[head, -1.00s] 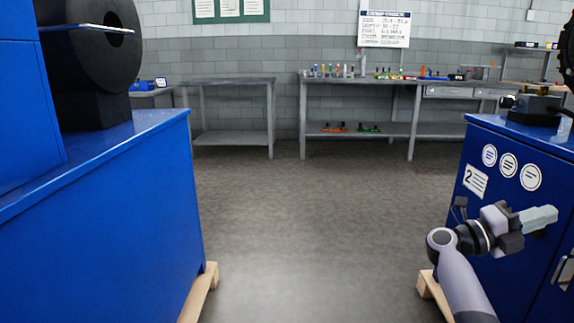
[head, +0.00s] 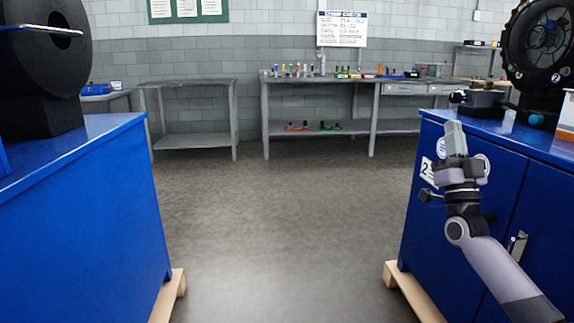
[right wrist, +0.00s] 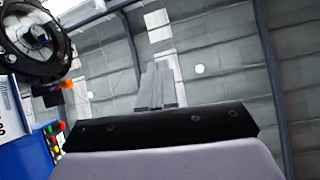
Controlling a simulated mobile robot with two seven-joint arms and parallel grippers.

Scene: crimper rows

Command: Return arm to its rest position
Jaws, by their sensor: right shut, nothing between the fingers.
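My right gripper (head: 455,138) is in the right part of the head view, in front of the blue cabinet marked 2 (head: 412,215). Its fingers point up and are closed together with nothing between them. The forearm slants down to the lower right. In the right wrist view the shut fingers (right wrist: 157,86) point toward the ceiling and touch nothing. My left gripper is not in view.
A blue cabinet (head: 80,220) with a black reel (head: 45,60) stands at left. The right cabinet bears a black wheel-like machine (head: 545,45). Both stand on wooden skids. Clear floor (head: 270,220) lies between them. Grey workbenches (head: 318,82) line the back wall.

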